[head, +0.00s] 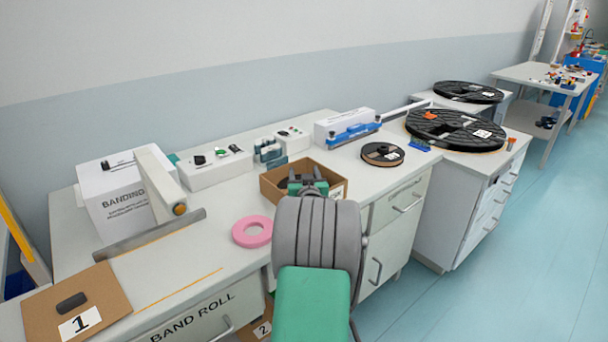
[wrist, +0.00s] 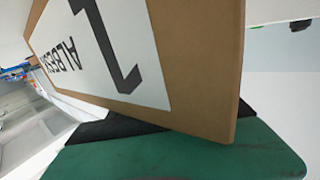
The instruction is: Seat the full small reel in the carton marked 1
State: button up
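An open brown carton (head: 270,190) stands on the bench in the head view, with a white label on its right side. Up close in the wrist view, a cardboard wall (wrist: 240,40) carries a label (wrist: 105,45) reading 1 with partly cut-off text. My gripper (head: 307,183) is at the carton, in front of its near side. Whether its fingers grip the wall or stand apart is hidden. Something dark shows inside the carton, partly covered. A small dark reel (head: 382,154) with a brownish rim lies flat on the bench right of the carton, apart from my gripper.
A brown cardboard piece (head: 100,284) marked 1, with a dark oval, is at the lower left. A pink ring (head: 252,231) lies near the bench's front edge. A white banding machine (head: 120,193) stands left. A carton marked 2 (head: 258,323) is below.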

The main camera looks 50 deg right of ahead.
jog(key=shift+o, duration=0.4)
jog(key=shift+r, duration=0.1)
jog(key=shift+r+p, duration=0.35)
jog(key=shift+p, duration=0.2)
jog(key=shift+r+p, duration=0.65)
jog(key=shift+p, duration=0.2)
jog(key=b+v, duration=0.2)
jog(key=v, duration=1)
jog(key=shift+f, duration=0.55)
